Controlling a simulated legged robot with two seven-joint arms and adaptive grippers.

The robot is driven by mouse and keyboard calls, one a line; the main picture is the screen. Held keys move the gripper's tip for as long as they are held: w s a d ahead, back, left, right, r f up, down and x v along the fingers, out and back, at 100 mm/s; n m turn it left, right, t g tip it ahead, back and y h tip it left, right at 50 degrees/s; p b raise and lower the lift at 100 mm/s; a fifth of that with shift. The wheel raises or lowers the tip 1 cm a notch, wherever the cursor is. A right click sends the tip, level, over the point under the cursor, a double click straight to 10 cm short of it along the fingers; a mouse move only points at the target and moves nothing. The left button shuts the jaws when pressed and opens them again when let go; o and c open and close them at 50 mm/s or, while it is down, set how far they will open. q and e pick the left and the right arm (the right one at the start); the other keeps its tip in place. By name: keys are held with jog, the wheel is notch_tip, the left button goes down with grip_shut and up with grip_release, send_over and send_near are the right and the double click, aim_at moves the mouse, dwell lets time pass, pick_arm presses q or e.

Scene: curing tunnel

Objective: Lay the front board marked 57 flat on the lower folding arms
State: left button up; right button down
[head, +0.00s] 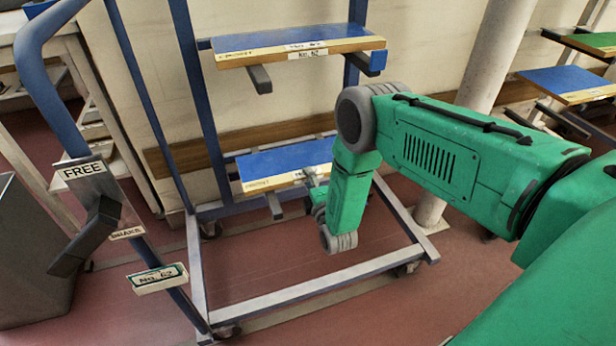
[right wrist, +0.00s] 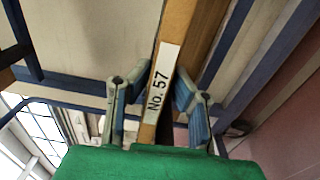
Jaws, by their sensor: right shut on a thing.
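The front board marked 57 is the blue-topped board (head: 280,160) with a pale front edge, low in the blue rack in the head view. My right gripper (head: 316,184) is at its front edge, partly hidden by my own green wrist. In the right wrist view the white label "No. 57" (right wrist: 158,92) is on the board's edge, between the two fingers of my right gripper (right wrist: 157,98), which is shut on the board. A lower folding arm (head: 273,205) sticks out under the board. The board looks about level; I cannot tell whether it touches the arms. My left gripper is not in view.
Another blue board (head: 290,42) lies on the upper arms, above the held one. A brake lever (head: 88,235) by a "FREE" plate (head: 82,170) is on the rack's left post. A white column (head: 490,70) and another rack's boards (head: 570,84) stand right. The rack's base frame (head: 300,296) encloses bare floor.

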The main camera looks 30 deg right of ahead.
jog(key=shift+f+b, duration=0.4)
jog(key=shift+f, duration=0.1)
dwell(0.5)
jog(key=c, duration=1.4)
grip_release()
jog(key=shift+o, duration=0.2)
jog(key=shift+s+f, duration=0.1)
jog(key=v, duration=1.1)
jog(key=shift+s, duration=0.4)
jog(key=shift+a, duration=0.1)
